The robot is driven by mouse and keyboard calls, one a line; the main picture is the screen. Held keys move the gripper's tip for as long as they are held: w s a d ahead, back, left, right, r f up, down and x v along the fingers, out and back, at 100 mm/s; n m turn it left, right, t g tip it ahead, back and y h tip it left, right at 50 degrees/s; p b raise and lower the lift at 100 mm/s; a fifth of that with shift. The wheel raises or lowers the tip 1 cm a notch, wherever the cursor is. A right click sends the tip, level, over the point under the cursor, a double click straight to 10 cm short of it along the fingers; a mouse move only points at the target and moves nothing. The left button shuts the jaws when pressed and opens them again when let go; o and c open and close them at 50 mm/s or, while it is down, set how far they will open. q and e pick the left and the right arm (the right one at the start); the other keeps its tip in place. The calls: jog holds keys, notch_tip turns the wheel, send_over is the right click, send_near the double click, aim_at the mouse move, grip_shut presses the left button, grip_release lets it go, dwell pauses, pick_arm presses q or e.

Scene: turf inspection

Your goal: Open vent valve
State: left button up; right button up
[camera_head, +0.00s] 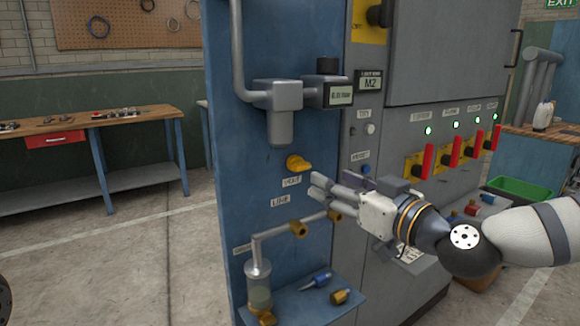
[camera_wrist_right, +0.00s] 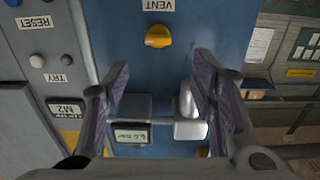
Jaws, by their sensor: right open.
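The vent valve (camera_head: 298,162) is a small yellow knob on the blue panel, above a label that reads VENT (camera_head: 291,181). In the right wrist view the valve (camera_wrist_right: 158,36) shows upside down, near the top centre, beyond my fingertips and between their lines. My right gripper (camera_head: 320,187) is open and empty, in front of the panel, just below and right of the valve in the head view. It appears apart from the valve; the exact gap is hard to judge. Its purple-lined fingers (camera_wrist_right: 161,68) stand wide apart in the wrist view. My left gripper is out of view.
A grey regulator (camera_head: 282,103) with a display sits above the valve. Brass fittings (camera_head: 298,229), a pipe and a glass bowl (camera_head: 258,285) are below. A small blue shelf (camera_head: 300,305) holds loose parts. Red-handled switches (camera_head: 428,160) line the grey cabinet at right. Open floor lies left.

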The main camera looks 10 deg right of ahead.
aim_at(303, 165)
jog(key=x, duration=0.7)
jog(key=f+b+x, duration=0.1)
jog(key=x, duration=0.3)
jog(key=shift+d, duration=0.2)
jog(key=shift+w+a+r, duration=0.15)
jog(key=shift+w+r, duration=0.1)
jog(key=shift+w, duration=0.2)
jog(key=shift+r, duration=0.1)
jog(key=c, duration=1.2)
